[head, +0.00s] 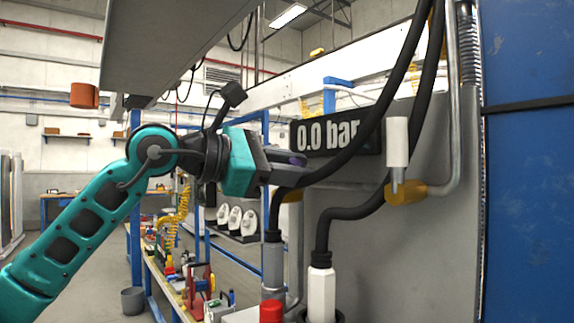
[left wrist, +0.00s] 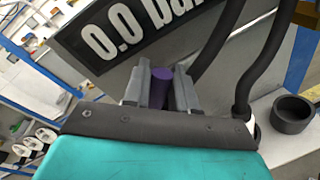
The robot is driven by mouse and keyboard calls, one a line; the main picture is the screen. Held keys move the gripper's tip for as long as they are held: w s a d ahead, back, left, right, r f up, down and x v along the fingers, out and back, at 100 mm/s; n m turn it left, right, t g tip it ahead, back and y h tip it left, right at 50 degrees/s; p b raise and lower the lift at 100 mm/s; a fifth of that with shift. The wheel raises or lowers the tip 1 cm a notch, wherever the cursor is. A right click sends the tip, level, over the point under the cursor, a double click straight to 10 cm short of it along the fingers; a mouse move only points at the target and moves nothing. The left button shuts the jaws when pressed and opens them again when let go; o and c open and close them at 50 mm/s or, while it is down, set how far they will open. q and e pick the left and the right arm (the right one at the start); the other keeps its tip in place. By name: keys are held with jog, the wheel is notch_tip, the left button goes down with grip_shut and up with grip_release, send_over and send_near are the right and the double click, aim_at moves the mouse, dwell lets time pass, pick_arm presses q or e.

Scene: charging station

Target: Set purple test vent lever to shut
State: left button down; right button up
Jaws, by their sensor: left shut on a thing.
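The purple test vent lever (left wrist: 162,86) shows in the left wrist view between the two grey fingers of my left gripper (left wrist: 161,88). The fingers are closed on it. In the head view my left gripper (head: 295,176) reaches in from the left, just below the pressure display, and only a bit of the purple lever (head: 297,160) shows at the fingers. The rest of the lever and its mount are hidden by the gripper and a black hose. The display (head: 322,138) reads 0.0 bar, partly covered by the hose. My right gripper is not in view.
Thick black hoses (head: 372,130) hang close to the right of the gripper. A red cap (head: 271,311) and a white fitting (head: 321,295) stand below. A blue cabinet (head: 528,160) closes off the right.

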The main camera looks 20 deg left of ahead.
pick_arm(q)
jog(key=f+m+b, duration=0.1)
jog(key=m, duration=0.1)
jog(key=s+d+f+m+y+b, duration=0.1)
jog(key=f+m, duration=0.1)
jog(key=m, duration=0.1)
jog(key=f+m+t+y+b, duration=0.1)
jog(key=m+b, duration=0.1)
jog(key=m, duration=0.1)
jog(key=shift+s+d+f, duration=0.15)
jog(key=shift+d+f, duration=0.1)
jog(key=shift+d, duration=0.1)
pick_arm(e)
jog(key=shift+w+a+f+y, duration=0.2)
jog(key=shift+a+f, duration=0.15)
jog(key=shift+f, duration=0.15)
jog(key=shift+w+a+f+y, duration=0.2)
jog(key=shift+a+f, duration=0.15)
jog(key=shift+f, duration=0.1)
pick_arm(q)
jog(key=shift+m, duration=0.4)
jog(key=c, duration=1)
grip_release()
jog(key=shift+c, duration=0.2)
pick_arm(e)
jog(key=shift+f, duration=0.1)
